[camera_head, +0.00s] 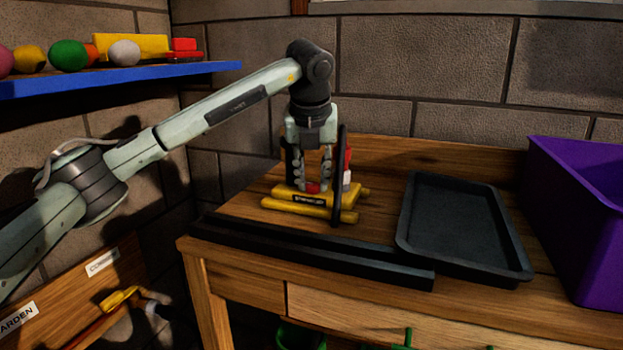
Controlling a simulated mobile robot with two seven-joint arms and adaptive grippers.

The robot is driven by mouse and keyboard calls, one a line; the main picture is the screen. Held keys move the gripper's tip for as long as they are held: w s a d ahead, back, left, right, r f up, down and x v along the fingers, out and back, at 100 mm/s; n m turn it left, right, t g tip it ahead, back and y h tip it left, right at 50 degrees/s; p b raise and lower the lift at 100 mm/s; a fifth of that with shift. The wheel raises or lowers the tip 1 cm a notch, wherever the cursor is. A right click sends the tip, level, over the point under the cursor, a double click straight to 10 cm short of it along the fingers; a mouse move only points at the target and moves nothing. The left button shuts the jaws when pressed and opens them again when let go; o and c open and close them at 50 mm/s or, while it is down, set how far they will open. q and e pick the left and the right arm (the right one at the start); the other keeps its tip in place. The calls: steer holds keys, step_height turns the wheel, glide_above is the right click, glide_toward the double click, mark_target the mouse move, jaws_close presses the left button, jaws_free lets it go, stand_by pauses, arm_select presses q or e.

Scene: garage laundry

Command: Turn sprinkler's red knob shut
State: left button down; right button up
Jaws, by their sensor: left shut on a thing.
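The sprinkler (311,206) is a yellow frame lying on the wooden workbench, with a dark label on its front. My left gripper (314,184) points straight down over it, with its fingers around the small red knob (312,188) on top. The gripper is shut on the knob, which shows only partly between the fingertips. My right gripper is not in view.
A thin dark upright object (338,190) and a red-and-white item (347,165) stand close to the gripper's right. A dark tray (413,243) and a purple bin (570,220) lie further right. A black bar (300,244) runs along the bench front. A blue shelf (120,75) holds balls and toys at upper left.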

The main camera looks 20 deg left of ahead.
arm_select(q)
steer(key=shift+n, duration=0.5)
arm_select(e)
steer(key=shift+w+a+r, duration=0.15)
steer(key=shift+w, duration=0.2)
arm_select(q)
steer(key=c, duration=1.5)
jaws_free()
steer(key=shift+c, duration=0.2)
steer(key=shift+r, duration=0.1)
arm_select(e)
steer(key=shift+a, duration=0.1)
arm_select(q)
steer(key=v, duration=1.2)
steer(key=shift+d, duration=0.25)
steer(key=shift+w, duration=0.1)
